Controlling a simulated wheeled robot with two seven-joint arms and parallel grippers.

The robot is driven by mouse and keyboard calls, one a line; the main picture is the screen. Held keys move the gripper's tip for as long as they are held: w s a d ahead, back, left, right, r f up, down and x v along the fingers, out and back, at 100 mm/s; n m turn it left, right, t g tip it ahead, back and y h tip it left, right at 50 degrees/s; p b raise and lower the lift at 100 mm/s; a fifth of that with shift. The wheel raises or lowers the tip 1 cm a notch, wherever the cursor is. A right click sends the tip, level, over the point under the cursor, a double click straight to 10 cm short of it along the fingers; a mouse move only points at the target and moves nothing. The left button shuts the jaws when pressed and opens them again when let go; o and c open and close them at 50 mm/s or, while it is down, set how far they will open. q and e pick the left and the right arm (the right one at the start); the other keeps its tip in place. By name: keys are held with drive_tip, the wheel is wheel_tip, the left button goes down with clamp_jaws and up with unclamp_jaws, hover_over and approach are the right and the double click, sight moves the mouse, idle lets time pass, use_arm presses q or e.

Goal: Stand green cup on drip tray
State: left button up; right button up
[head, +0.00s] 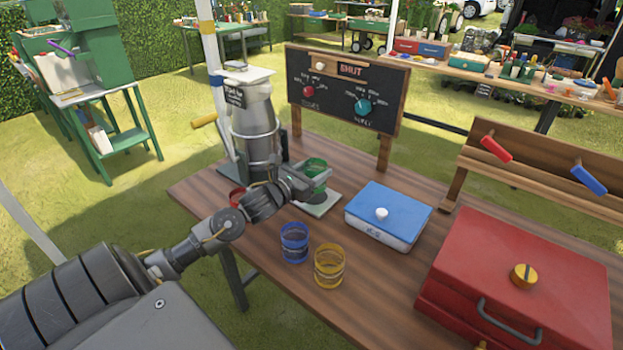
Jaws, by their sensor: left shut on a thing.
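The green cup (315,165) is at the end of my left gripper (313,182), in front of the metal urn. The gripper is shut on the cup, and its fingers hide part of the cup's lower side. A pale flat plate that looks like the drip tray (320,207) lies on the table just below the gripper. The cup is upright or nearly so; I cannot tell whether its base touches anything. My right gripper is not in view.
A metal urn (254,130) stands behind my gripper. A red cup (238,198) is partly hidden by my arm. A blue cup (294,243), a yellow cup (329,266), a blue-lidded box (390,212) and a red box (520,265) stand on the table. A chalkboard (347,90) rises behind.

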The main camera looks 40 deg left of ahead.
use_arm(q)
drive_tip(key=shift+w+a+f, duration=0.25)
drive_tip(key=shift+a+f, duration=0.05)
drive_tip(key=shift+f, duration=0.15)
drive_tip(key=shift+w+a+f, duration=0.15)
drive_tip(key=shift+f, duration=0.05)
wheel_tip(320, 180, down, 3)
drive_tip(key=shift+p, duration=0.4)
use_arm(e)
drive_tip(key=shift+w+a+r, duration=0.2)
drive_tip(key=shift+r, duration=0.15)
use_arm(q)
drive_tip(key=shift+f, duration=0.1)
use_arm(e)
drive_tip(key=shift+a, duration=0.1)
use_arm(q)
drive_tip(key=o, duration=1.1)
drive_tip(key=shift+f, duration=0.1)
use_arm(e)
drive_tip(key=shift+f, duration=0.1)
